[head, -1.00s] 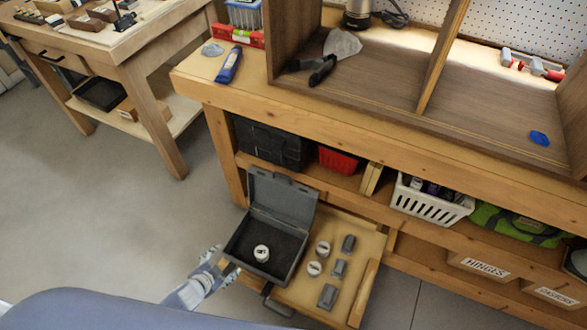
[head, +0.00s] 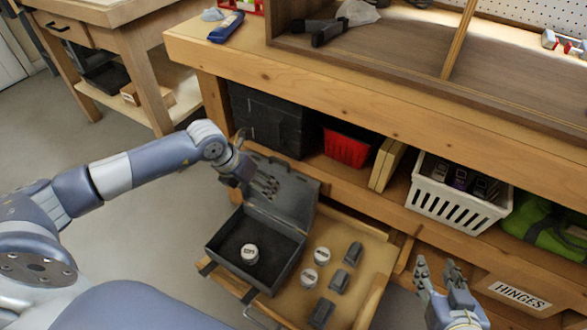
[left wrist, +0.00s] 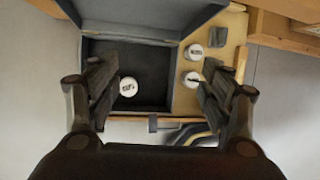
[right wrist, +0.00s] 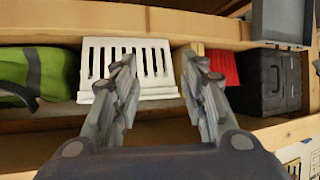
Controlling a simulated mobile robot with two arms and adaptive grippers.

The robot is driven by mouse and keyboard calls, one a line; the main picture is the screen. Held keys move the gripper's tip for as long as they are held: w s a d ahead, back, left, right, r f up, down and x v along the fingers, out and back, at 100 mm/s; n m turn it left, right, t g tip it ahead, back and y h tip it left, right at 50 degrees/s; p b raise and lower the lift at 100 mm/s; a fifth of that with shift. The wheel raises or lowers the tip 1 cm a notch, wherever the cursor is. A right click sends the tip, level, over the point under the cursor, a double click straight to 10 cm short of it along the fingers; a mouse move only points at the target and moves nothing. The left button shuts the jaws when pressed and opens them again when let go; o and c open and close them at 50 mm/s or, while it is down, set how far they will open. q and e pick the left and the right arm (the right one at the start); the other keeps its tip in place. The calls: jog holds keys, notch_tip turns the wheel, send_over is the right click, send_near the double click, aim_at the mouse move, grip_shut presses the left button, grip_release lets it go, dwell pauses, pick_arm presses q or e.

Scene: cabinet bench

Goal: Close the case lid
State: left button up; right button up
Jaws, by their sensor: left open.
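The grey case (head: 222,243) sits in the pulled-out drawer with its lid (head: 298,190) raised and leaning back toward the bench. One round white-topped piece (head: 249,254) lies inside it. In the left wrist view the open fingers (left wrist: 158,88) spread over the case floor (left wrist: 155,65), with the lid (left wrist: 150,20) across the top. My right gripper (head: 437,280) is open and empty in front of the lower shelf, to the right of the drawer.
In the drawer (head: 375,262), right of the case, are two round pieces (head: 321,256) and several dark grey blocks (head: 338,281). Above on the shelf stand a black box (head: 268,122), a red basket (head: 346,148) and a white basket (head: 455,195). The bench edge overhangs them.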

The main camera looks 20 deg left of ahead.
pick_arm(q)
jog(key=a+y, duration=0.2)
jog(key=b, duration=0.3)
send_over(280, 160)
jog(key=s, duration=0.2)
jog(key=shift+w+a+r+m+t, duration=0.2)
jog(key=shift+r+m+t, duration=0.1)
jog(key=shift+r+m, duration=0.1)
jog(key=shift+s+x, duration=0.2)
jog(key=shift+x, duration=0.95)
jog(key=shift+w+f, duration=0.15)
jog(key=shift+f, duration=0.25)
pick_arm(e)
notch_tip(280, 160, up, 16)
jog(key=w+a+t+y, duration=0.1)
jog(key=w+t+y, duration=0.1)
jog(key=t, duration=0.6)
jog(key=shift+w+a+f, duration=0.15)
jog(key=shift+a+f, duration=0.1)
jog(key=shift+a, duration=0.05)
pick_arm(q)
jog(key=shift+r, duration=0.1)
jog(key=c, duration=1.5)
grip_shut()
